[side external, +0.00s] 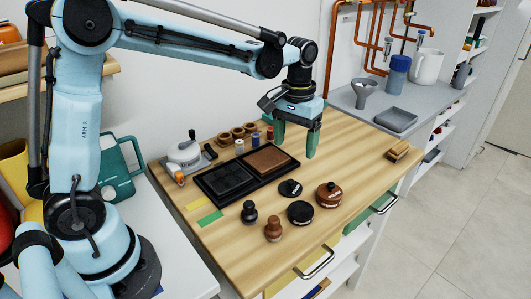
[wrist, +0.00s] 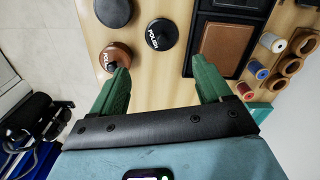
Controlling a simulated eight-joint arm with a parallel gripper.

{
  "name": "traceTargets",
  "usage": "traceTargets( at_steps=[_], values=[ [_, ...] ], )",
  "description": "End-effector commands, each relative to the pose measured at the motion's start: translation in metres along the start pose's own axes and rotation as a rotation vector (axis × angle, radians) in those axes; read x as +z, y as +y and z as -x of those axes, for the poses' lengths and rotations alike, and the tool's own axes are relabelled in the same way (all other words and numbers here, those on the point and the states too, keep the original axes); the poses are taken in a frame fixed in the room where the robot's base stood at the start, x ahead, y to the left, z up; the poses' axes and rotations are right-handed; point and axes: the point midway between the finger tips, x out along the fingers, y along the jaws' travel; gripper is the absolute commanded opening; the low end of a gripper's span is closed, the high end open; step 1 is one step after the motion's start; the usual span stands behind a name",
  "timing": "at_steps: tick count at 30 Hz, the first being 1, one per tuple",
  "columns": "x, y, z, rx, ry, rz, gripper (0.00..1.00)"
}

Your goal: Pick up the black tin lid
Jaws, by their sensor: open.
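The black tin lid (side external: 290,188) lies on the wooden bench top, right of the tray; it looks like a flat black disc with a knob. In the wrist view a black disc marked POLISH (wrist: 161,34), likely the same lid, lies just beyond the fingertips. A wider black tin (side external: 300,212) sits in front of it in the side view. A brown tin with a dark knob (side external: 328,195) stands to its right; it also shows in the wrist view (wrist: 117,57). My gripper (side external: 296,148) is open and empty, above the bench and behind the lid; its green fingers also show in the wrist view (wrist: 159,66).
A black tray (side external: 224,198) with dark and brown pads lies left of the lid. Thread spools (side external: 254,138) stand behind it. Two knobbed stampers (side external: 261,222) stand at the front. A wooden brush (side external: 398,152) lies far right. Bench between brush and brown tin is clear.

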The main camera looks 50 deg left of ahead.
Motion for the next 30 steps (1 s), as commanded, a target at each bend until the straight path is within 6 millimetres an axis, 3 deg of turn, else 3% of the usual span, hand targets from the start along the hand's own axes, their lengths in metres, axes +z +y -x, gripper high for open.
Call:
traceTargets(
  at_steps=[12, 20, 30],
  values=[
    [-0.001, 0.000, -0.056, -0.001, -0.002, 0.001, 0.78],
    [0.000, 0.000, -0.072, -0.001, -0.002, 0.001, 0.78],
    [0.000, -0.003, -0.114, -0.001, -0.001, 0.001, 0.78]
  ],
)
